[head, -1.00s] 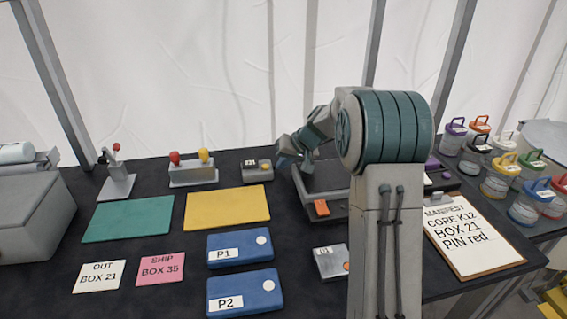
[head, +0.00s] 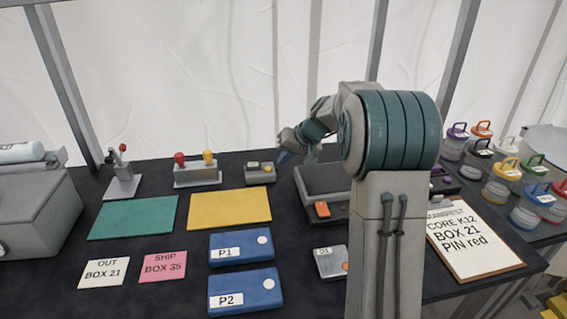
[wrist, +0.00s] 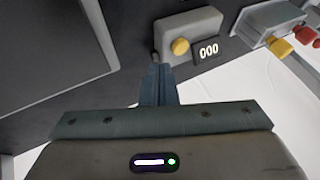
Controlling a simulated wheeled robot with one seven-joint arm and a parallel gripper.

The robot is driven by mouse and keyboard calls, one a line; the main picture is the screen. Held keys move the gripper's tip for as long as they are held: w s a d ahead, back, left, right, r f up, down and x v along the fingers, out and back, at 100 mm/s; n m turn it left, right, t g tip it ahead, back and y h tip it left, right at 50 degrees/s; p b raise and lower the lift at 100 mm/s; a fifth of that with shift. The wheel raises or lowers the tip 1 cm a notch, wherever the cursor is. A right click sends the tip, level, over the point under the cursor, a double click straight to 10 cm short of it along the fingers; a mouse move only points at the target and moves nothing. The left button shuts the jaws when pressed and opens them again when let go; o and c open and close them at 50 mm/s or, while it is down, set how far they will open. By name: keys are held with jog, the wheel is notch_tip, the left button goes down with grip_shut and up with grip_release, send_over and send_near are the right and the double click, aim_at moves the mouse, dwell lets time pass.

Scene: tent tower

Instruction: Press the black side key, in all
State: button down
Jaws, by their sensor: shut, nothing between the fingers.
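The small grey counter box (head: 260,174) stands at the back of the table, right of the lever box. A small dark part, seemingly the black side key (wrist: 156,56), shows at the box's near left side. My gripper (wrist: 158,68) is shut and empty, its fingertips right at that dark part. I cannot tell whether they touch it. In the head view my gripper (head: 286,155) is just right of the box.
A grey tray-like unit with an orange part (head: 322,209) lies right of the box, under my arm. The grey base with red and yellow knobs (head: 197,175) stands to its left. A yellow mat (head: 230,208) lies in front.

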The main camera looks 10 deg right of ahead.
jog(key=v, duration=0.2)
jog(key=p+v, duration=0.1)
jog(key=v, duration=0.2)
jog(key=shift+d, duration=0.4)
jog(key=shift+s+d+r, duration=0.1)
jog(key=shift+d, duration=0.1)
jog(key=s+a+r+g+h+p, duration=0.1)
jog(key=s+a+r, duration=0.15)
jog(key=s, duration=0.55)
jog(key=s+a+r+g+h+p, duration=0.15)
jog(key=s+a, duration=0.25)
jog(key=s, duration=0.5)
jog(key=s+f+h+p, duration=0.2)
jog(key=s, duration=1.5)
jog(key=shift+n, duration=0.3)
